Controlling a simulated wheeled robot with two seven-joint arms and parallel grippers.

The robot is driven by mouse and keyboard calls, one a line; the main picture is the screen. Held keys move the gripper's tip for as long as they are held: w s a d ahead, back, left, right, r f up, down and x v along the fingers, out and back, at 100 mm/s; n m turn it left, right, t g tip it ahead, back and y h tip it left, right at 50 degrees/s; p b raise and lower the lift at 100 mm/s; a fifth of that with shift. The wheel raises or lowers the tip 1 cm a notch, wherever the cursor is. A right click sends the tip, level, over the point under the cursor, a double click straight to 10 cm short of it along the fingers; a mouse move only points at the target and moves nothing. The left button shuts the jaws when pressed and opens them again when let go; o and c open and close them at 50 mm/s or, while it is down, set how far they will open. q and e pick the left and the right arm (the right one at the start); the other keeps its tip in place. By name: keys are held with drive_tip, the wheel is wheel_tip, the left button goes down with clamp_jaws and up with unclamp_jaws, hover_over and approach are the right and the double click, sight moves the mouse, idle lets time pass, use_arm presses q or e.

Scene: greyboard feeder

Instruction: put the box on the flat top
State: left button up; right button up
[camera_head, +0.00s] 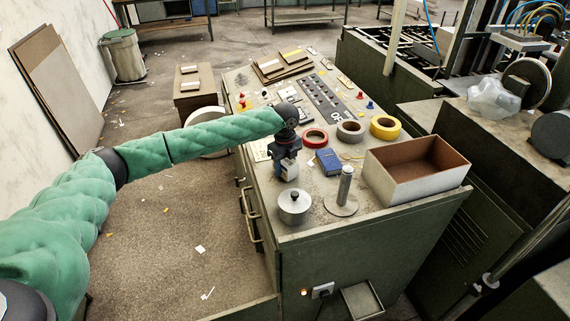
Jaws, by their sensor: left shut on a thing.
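My left gripper (287,158) hangs over the near left part of the flat top (310,222) of the green machine cabinet. It is shut on a small whitish box (289,172), partly hidden by the fingers. I cannot tell whether this small box touches the top or is just above it. A larger open box (416,184), grey outside and brown inside, stands on the top at the right. My right gripper is not in view.
Near the gripper stand a lidded metal pot (294,207), an upright spindle on a round base (344,188) and a blue box (328,162). Red (315,138), grey (351,131) and yellow (385,127) tape rolls lie behind. A control panel (327,98) is farther back.

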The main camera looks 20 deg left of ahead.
use_arm(q)
drive_tip(key=shift+f, duration=0.25)
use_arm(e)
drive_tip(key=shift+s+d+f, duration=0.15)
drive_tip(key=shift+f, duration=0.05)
use_arm(q)
drive_tip(key=o, duration=0.9)
drive_tip(key=shift+f, duration=0.15)
drive_tip(key=shift+o, duration=0.7)
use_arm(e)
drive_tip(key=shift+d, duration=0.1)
